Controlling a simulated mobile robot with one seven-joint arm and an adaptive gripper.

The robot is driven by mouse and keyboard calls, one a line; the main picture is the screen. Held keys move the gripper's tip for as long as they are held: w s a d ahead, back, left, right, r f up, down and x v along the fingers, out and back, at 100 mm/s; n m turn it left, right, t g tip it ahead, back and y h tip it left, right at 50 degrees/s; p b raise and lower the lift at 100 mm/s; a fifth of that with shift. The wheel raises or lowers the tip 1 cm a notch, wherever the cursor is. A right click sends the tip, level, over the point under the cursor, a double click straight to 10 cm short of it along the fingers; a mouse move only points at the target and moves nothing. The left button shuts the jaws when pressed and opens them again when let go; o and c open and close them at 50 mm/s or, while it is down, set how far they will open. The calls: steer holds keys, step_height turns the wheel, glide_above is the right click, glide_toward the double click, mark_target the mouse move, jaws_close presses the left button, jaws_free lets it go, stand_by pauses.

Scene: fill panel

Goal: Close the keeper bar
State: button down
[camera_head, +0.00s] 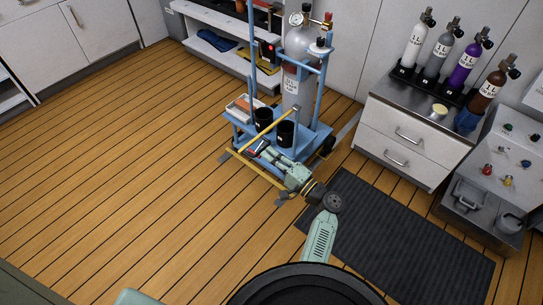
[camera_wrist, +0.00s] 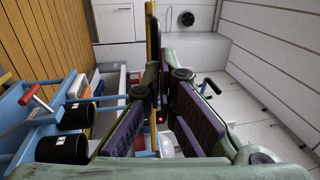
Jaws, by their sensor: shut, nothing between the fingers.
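A thin yellow bar (camera_head: 268,131), which I take to be the keeper bar, slants across the front of the blue cart (camera_head: 316,137) above its base. A grey gas cylinder (camera_head: 297,88) stands on the cart behind it. My gripper (camera_head: 257,149) is at the cart's front, just below the bar in the head view; its fingers are shut and empty. In the wrist view a yellow upright piece (camera_wrist: 152,35) shows beyond the left finger of my gripper (camera_wrist: 162,88), partly hidden by it. I cannot tell whether they touch.
Two black cups (camera_head: 285,133) and a small tray (camera_head: 243,106) sit on the cart. A counter with drawers (camera_head: 395,140) holds several labelled bottles (camera_head: 437,50) at right. A dark mat (camera_head: 400,235) lies before it. The wooden floor (camera_head: 120,160) at left is clear.

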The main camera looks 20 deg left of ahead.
steer(key=shift+a, duration=0.15)
steer(key=w+a+m+t+h+b, duration=0.3)
steer(key=w+a+t+b, duration=0.1)
steer(key=a, duration=0.4)
steer(key=w+a+m+t+h+b, duration=0.3)
steer(key=w+a+t+b, duration=0.1)
steer(key=a, duration=0.4)
steer(key=w+a+m+t+h+b, duration=0.2)
steer(key=w+m+h+b, duration=0.1)
steer(key=w+h, duration=0.3)
steer(key=w+a+m+t+h+b, duration=0.2)
steer(key=w+m+h+b, duration=0.2)
steer(key=w, duration=0.7)
steer(key=shift+a+t+h, duration=0.35)
steer(key=shift+t+h, duration=0.05)
steer(key=shift+h, duration=0.6)
steer(key=shift+s+d+m, duration=0.1)
steer(key=shift+m, duration=0.2)
